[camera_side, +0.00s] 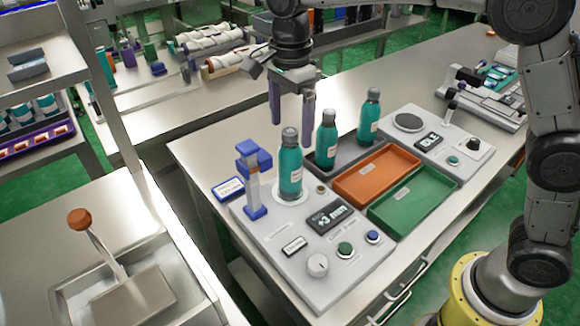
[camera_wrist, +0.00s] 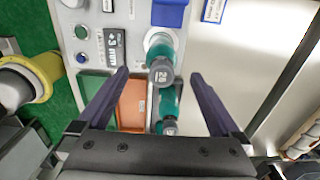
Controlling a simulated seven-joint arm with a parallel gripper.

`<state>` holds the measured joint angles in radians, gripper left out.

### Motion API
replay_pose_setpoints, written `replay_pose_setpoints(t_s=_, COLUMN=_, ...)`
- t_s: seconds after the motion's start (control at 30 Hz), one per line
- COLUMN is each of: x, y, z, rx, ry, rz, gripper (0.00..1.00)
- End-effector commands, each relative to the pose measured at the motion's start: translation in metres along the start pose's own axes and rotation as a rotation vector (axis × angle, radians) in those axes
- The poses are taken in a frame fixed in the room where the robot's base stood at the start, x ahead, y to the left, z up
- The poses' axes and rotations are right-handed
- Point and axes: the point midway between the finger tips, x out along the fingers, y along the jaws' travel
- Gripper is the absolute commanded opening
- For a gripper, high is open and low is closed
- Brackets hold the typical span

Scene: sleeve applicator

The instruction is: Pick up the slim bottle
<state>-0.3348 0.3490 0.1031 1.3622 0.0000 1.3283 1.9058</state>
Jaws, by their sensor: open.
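Three teal bottles with grey caps stand upright in the side view. One (camera_side: 290,172) stands on the applicator's grey base, one (camera_side: 326,143) at the left end of the dark grey tray, and one (camera_side: 369,118) at that tray's far end. I cannot tell for sure which is the slim one. My gripper (camera_side: 292,122) is open and empty, pointing down, its fingertips near the height of the front bottle's cap. In the wrist view, my gripper (camera_wrist: 159,74) has the front bottle's cap (camera_wrist: 162,74), marked 28, between its fingertips; a second bottle (camera_wrist: 171,101) shows closer to the palm.
A blue-topped post (camera_side: 253,180) stands left of the front bottle. The applicator panel (camera_side: 283,238) has a "+3 mm" display and buttons. Orange (camera_side: 375,176) and green (camera_side: 412,201) trays and a second device (camera_side: 435,140) lie to the right. Bare table lies behind the bottles.

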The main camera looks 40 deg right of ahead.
Motion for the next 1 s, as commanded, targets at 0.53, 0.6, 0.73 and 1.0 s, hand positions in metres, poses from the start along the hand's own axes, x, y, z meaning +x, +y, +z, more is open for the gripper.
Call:
replay_pose_setpoints(t_s=0.53, x=0.057, y=-0.002, z=-0.001, rx=0.000, ry=0.001, rz=0.002, gripper=1.00)
replay_pose_setpoints(t_s=0.6, x=0.061, y=-0.002, z=-0.001, rx=0.000, ry=0.000, rz=0.001, gripper=1.00)
replay_pose_setpoints(t_s=0.73, x=0.063, y=-0.002, z=-0.001, rx=0.000, ry=0.000, rz=-0.001, gripper=1.00)
replay_pose_setpoints(t_s=1.0, x=0.062, y=-0.002, z=-0.001, rx=0.000, ry=0.000, rz=-0.001, gripper=0.73)
